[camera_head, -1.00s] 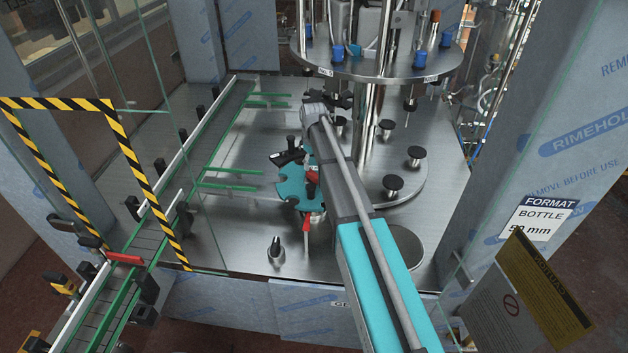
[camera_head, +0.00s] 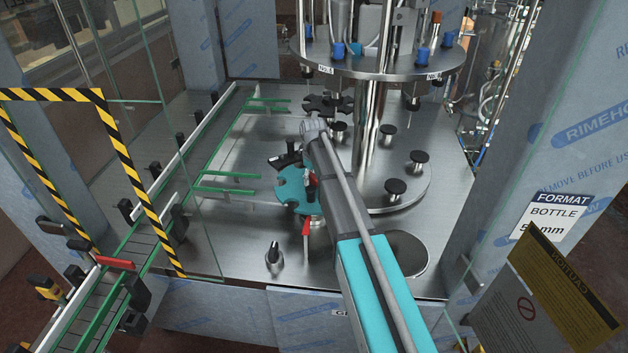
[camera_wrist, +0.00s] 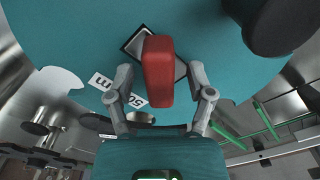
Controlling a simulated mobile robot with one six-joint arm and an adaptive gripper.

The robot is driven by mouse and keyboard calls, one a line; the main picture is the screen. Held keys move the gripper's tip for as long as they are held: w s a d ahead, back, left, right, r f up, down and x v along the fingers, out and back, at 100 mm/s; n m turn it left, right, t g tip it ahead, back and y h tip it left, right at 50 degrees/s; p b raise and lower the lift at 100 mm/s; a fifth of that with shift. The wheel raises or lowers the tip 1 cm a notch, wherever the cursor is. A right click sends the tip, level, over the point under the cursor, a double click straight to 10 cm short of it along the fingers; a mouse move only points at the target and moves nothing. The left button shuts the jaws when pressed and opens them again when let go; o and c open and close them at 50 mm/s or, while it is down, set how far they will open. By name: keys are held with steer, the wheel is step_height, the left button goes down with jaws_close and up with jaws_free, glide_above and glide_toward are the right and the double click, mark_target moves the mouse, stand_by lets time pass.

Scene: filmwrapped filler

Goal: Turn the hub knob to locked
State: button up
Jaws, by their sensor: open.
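The hub knob (camera_wrist: 158,70) is a red bar-shaped handle on the teal star wheel (camera_wrist: 75,35) in the wrist view. It lies between the two fingers of my gripper (camera_wrist: 161,80). The gripper is open, with a gap visible on each side of the knob. A dark square plate with a light edge shows partly under the knob. In the head view a bit of red (camera_head: 311,181) shows on the star wheel (camera_head: 290,188) beside my arm. My arm hides most of the gripper there. I cannot read any lock marking.
A large black cylinder (camera_wrist: 270,22) stands close to the knob at upper right in the wrist view. A red pointer (camera_head: 306,228) and a small dark-topped post (camera_head: 274,256) stand in front of the wheel. A green-railed conveyor (camera_head: 105,293) runs at left.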

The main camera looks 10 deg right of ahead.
jaws_close()
stand_by(0.3)
steer(key=shift+m, duration=0.3)
steer(key=m, duration=0.9)
stand_by(0.4)
stand_by(0.4)
